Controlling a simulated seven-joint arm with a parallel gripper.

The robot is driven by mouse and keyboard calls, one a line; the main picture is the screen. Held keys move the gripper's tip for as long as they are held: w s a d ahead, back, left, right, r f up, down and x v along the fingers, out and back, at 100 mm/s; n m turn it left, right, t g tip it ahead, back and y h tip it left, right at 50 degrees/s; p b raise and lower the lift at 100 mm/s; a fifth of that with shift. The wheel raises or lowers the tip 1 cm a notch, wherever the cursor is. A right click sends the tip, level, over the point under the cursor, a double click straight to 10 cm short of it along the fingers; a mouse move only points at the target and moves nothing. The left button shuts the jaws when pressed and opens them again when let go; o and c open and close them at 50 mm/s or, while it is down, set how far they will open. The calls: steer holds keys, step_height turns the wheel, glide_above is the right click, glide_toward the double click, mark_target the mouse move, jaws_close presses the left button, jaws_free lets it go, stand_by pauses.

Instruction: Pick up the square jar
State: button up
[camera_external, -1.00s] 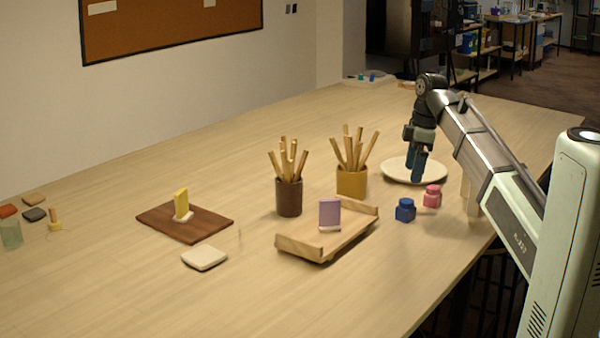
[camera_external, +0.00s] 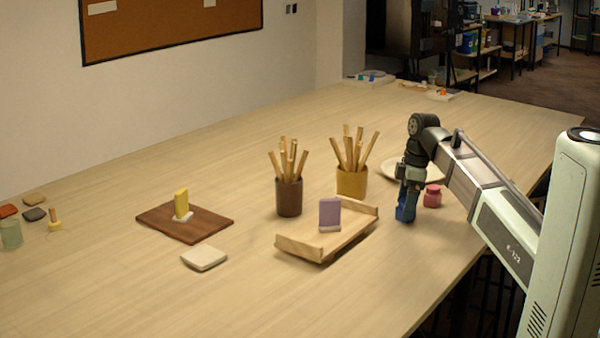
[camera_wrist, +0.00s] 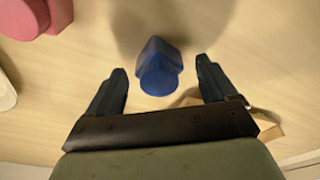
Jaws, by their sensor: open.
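The blue jar (camera_external: 405,214) has a squarish body and a round lid. It stands on the table to the right of the wooden tray, mostly hidden by my fingers in the external view. In the wrist view the blue jar (camera_wrist: 160,78) lies between and slightly beyond my fingertips, with space on both sides. My gripper (camera_external: 409,192) points down right over the jar. It is open and empty, and its two fingers (camera_wrist: 161,68) flank the jar from above. A pink jar (camera_external: 433,196) stands close by on the right; it also shows in the wrist view (camera_wrist: 28,16) at the upper left.
A wooden tray (camera_external: 300,247) with a purple block (camera_external: 329,213) stands to the left. A mustard cup (camera_external: 351,182) and a brown cup (camera_external: 289,198) hold upright sticks. The table in front is clear.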

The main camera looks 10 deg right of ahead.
steer(key=shift+a+f, duration=0.15)
steer(key=shift+f, duration=0.75)
steer(key=c, duration=1.1)
steer(key=shift+w, duration=0.1)
steer(key=shift+c, duration=0.2)
steer(key=shift+r, duration=0.15)
